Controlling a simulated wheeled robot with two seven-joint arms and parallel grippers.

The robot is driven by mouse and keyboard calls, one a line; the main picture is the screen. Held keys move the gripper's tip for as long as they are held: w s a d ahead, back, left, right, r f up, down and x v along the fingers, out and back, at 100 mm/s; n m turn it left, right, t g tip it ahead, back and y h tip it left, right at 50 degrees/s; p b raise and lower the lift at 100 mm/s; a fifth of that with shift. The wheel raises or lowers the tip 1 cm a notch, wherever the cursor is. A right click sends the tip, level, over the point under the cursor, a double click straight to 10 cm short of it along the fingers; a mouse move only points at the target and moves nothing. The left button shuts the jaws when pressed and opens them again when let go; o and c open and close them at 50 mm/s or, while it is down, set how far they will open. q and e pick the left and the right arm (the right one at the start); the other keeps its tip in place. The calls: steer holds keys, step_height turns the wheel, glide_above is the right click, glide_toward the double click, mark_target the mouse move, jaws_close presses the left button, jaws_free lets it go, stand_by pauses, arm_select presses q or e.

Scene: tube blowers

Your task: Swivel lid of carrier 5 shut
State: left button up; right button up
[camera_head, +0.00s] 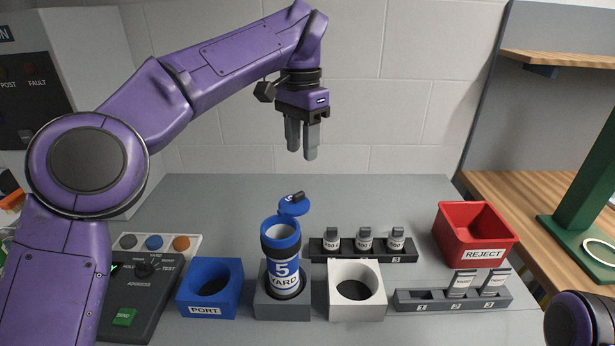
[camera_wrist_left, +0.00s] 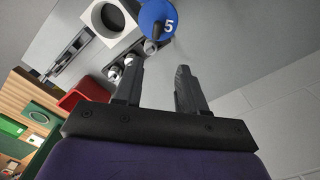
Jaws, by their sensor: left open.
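Carrier 5 (camera_head: 284,268) is a blue-and-white cylinder marked "5" and "YARD". It stands upright in a grey block (camera_head: 282,304) in the middle of the table. Its blue lid (camera_head: 293,206) with a dark knob is swung off to the back right, so the carrier's mouth is uncovered. The lid also shows in the left wrist view (camera_wrist_left: 158,18), with "5" on it. My left gripper (camera_head: 302,150) is open and empty, well above and behind the carrier, pointing down. My right gripper is not in view.
A blue PORT block (camera_head: 227,273) stands left of the carrier and a white block (camera_head: 372,273) right. Behind is a dark rack (camera_head: 318,249) with several small canisters. A grey rack (camera_head: 408,300), a red REJECT bin (camera_head: 474,222) and a control panel (camera_head: 124,316) flank these.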

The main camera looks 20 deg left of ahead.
arm_select(q)
glide_above(301, 190)
steer(key=s, duration=0.2)
step_height(301, 190, down, 5)
steer(key=shift+r+b, duration=0.1)
steer(key=shift+b, duration=0.35)
steer(key=f, duration=0.1)
steer(key=w+f, duration=0.1)
steer(key=f, duration=0.1)
steer(key=w+f, duration=0.1)
steer(key=shift+f, duration=0.4)
steer(key=shift+s+r, duration=0.25)
steer(key=shift+s, duration=0.2)
steer(key=c, duration=0.3)
jaws_close()
steer(key=shift+w+f, duration=0.1)
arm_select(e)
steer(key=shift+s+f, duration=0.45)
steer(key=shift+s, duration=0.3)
